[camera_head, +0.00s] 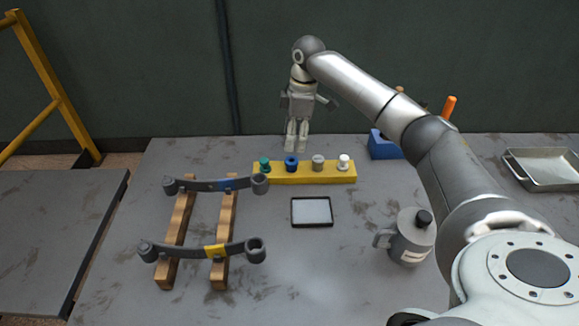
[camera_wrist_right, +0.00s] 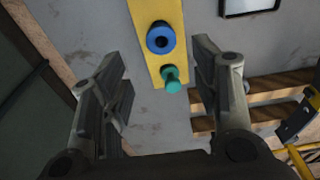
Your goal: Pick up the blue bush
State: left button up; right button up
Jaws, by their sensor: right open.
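The blue bush (camera_head: 291,164) sits on the yellow block (camera_head: 330,179), between a green bush (camera_head: 264,164) and a grey bush (camera_head: 318,162). In the right wrist view, the blue bush (camera_wrist_right: 161,38) shows as a ring with a dark centre, ahead of my fingers, and the green one (camera_wrist_right: 171,79) is nearer. My right gripper (camera_head: 297,150) points down above and behind the block in the head view. In the wrist view its two fingers (camera_wrist_right: 160,85) are spread wide with nothing between them. It looks apart from the blue bush. My left gripper is not in view.
A white bush (camera_head: 344,162) stands at the block's right end. Two dark leaf springs (camera_head: 200,251) lie across wooden rails (camera_head: 181,222) at left. A black-framed tray (camera_head: 312,211), a grey can (camera_head: 410,240), a blue bin (camera_head: 384,147) and a metal tray (camera_head: 545,172) are also on the table.

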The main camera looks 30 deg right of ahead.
aim_at(292, 161)
jog(key=shift+w+a+f+p, duration=0.1)
jog(key=shift+a+f+p, duration=0.1)
jog(key=shift+f, duration=1.35)
jog(key=shift+s+a+f+p, duration=0.1)
jog(key=shift+f+p, duration=0.15)
jog(key=shift+f, duration=1.25)
jog(key=shift+w+a+f+p, duration=0.1)
jog(key=shift+f+p, duration=0.1)
jog(key=shift+f, duration=1.35)
jog(key=c, duration=1)
